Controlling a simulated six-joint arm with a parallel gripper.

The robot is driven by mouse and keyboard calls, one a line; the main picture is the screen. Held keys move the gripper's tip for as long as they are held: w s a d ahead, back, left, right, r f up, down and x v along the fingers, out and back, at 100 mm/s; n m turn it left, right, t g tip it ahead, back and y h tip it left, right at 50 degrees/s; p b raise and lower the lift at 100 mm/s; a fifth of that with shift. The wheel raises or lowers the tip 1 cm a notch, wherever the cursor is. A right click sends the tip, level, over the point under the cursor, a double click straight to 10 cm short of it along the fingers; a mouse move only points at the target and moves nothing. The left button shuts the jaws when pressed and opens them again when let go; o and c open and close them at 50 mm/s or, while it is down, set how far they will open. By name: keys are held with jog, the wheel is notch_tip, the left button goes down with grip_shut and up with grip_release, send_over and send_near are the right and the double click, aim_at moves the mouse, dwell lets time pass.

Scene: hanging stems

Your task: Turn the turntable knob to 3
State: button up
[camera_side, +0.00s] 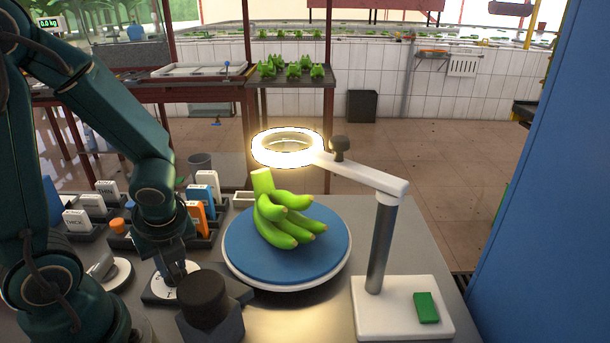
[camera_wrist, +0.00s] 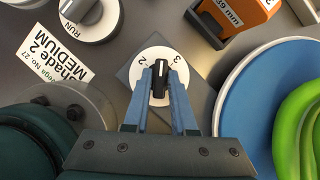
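The turntable knob is a black bar with a white pointer line (camera_wrist: 160,76) on a round white dial (camera_wrist: 152,55). The dial shows a 2 at upper left and a 3 at upper right. The pointer line lies between the two numbers. My gripper (camera_wrist: 161,82) has one blue-grey finger on each side of the knob, close against it, and looks shut on it. In the side view my gripper (camera_side: 178,272) points down onto the dial; the knob is hidden there. The blue turntable (camera_side: 330,245) carries a green banana bunch (camera_side: 280,215).
A lit ring lamp (camera_side: 287,148) on a post stands right of the turntable, its white base (camera_side: 385,315) bearing a green block (camera_side: 426,307). A RUN knob (camera_wrist: 85,15) and a Shade 2 MEDIUM label (camera_wrist: 58,65) are near the dial. Tag racks (camera_side: 85,220) stand behind.

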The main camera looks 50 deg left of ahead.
jog(key=shift+o, duration=1.2)
jog(key=shift+w+d+r, duration=0.1)
jog(key=shift+d+r, duration=0.15)
jog(key=shift+r, duration=0.4)
jog(key=shift+v, duration=1.85)
